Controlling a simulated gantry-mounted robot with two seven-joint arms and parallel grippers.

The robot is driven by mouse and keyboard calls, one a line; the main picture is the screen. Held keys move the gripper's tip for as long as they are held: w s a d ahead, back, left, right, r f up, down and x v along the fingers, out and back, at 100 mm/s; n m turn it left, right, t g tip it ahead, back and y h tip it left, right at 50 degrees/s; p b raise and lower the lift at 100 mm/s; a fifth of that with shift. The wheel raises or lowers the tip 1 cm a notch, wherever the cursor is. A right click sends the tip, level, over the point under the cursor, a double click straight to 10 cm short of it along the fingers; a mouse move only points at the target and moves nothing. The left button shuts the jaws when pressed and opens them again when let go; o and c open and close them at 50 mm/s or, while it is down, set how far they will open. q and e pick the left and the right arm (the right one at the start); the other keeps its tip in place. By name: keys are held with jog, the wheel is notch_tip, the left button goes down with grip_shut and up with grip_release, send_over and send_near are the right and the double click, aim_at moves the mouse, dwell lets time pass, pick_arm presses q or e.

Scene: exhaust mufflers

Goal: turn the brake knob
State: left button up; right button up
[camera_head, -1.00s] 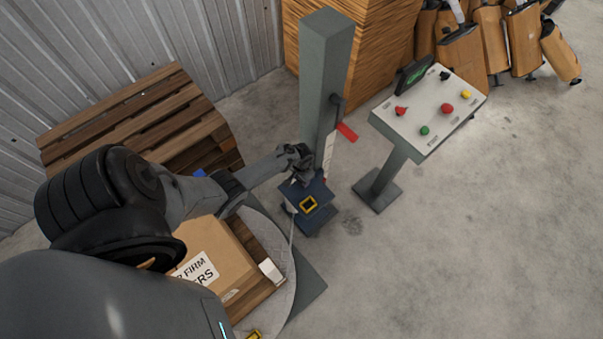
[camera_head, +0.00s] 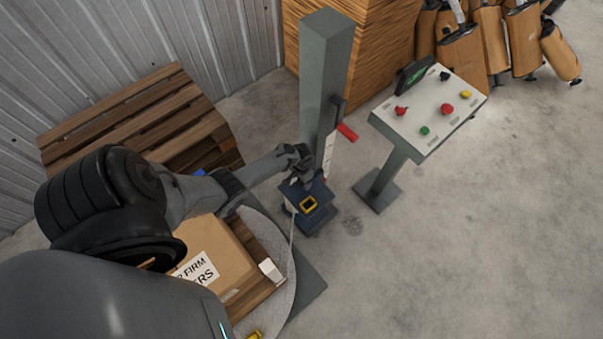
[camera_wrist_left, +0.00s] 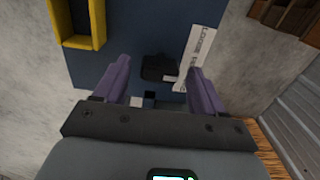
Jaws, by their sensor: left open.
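A small black knob (camera_wrist_left: 158,66), which looks like the brake knob, sits on the blue face of the carriage (camera_wrist_left: 125,25) in the left wrist view. My left gripper (camera_wrist_left: 158,74) is open, with its two purple fingers on either side of the knob. I cannot tell whether they touch it. In the head view, my left gripper (camera_head: 305,176) is over the blue carriage (camera_head: 322,200) at the grey mast (camera_head: 322,90), and hides the knob. My right gripper is not in view.
A yellow frame (camera_wrist_left: 98,25) and a white label strip (camera_wrist_left: 198,52) flank the knob. A red lever (camera_head: 347,131) projects from the mast. A control panel (camera_head: 430,105) stands to the right. A cardboard box (camera_head: 215,265) sits on a pallet on the round turntable (camera_head: 285,285).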

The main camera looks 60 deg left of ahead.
pick_arm(q)
notch_tip(320, 180, up, 11)
jog(key=p, duration=0.4)
jog(key=shift+s+f, duration=0.1)
dwell(0.5)
jog(key=s+d+f+g+p, duration=0.1)
jog(key=s+d+f+p, duration=0.1)
jog(key=s, duration=0.6)
jog(key=s+d+r+m+y+p, duration=0.1)
jog(key=s+d+r+m+p, duration=0.1)
jog(key=s+d+r, duration=0.3)
jog(key=d+r+t, duration=0.1)
jog(key=d+r, duration=0.4)
jog(key=r, duration=0.4)
jog(key=w+d+r+m+t+p, duration=0.1)
jog(key=d+r+t, duration=0.1)
jog(key=d+r, duration=0.4)
jog(key=d+r+m+t+h+p, duration=0.1)
jog(key=d+r, duration=0.5)
jog(key=r, duration=0.7)
jog(key=shift+w+t, duration=0.3)
jog(key=shift+w, duration=0.05)
